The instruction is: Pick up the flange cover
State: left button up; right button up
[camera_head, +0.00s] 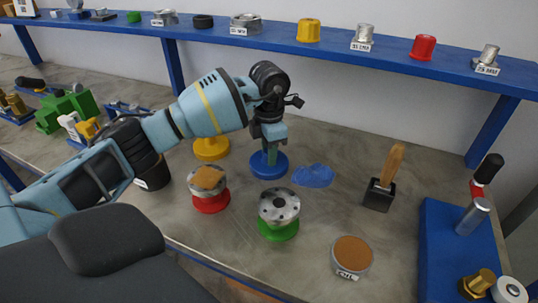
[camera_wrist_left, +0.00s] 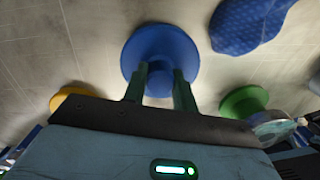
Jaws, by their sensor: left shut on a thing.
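A blue round flanged piece (camera_head: 268,164) with a wide disc stands on the grey workbench; it takes the place of the flange cover here. My left gripper (camera_head: 270,152) points down over its middle. In the left wrist view the two green fingers (camera_wrist_left: 159,88) are shut on the central stem of the blue piece (camera_wrist_left: 160,42). The disc seems at or close to the bench; a gap under it cannot be made out. My right gripper is in neither view.
A yellow flanged piece (camera_head: 211,149), a red-based vessel (camera_head: 208,188) and a green-based vessel with a metal flange (camera_head: 279,213) stand close by. A blue cloth (camera_head: 314,175) lies to the right.

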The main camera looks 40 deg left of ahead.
aim_at(262, 171)
pick_arm(q)
jog(key=shift+r, duration=0.45)
jog(key=shift+s+d, duration=0.15)
jog(key=shift+s, duration=0.45)
jog(key=s, duration=0.3)
jog(key=shift+d+r, duration=0.1)
jog(key=shift+d, duration=0.25)
notch_tip(262, 171, up, 14)
jog(key=p, duration=0.1)
jog(key=shift+w, duration=0.15)
jog(key=shift+d, duration=0.1)
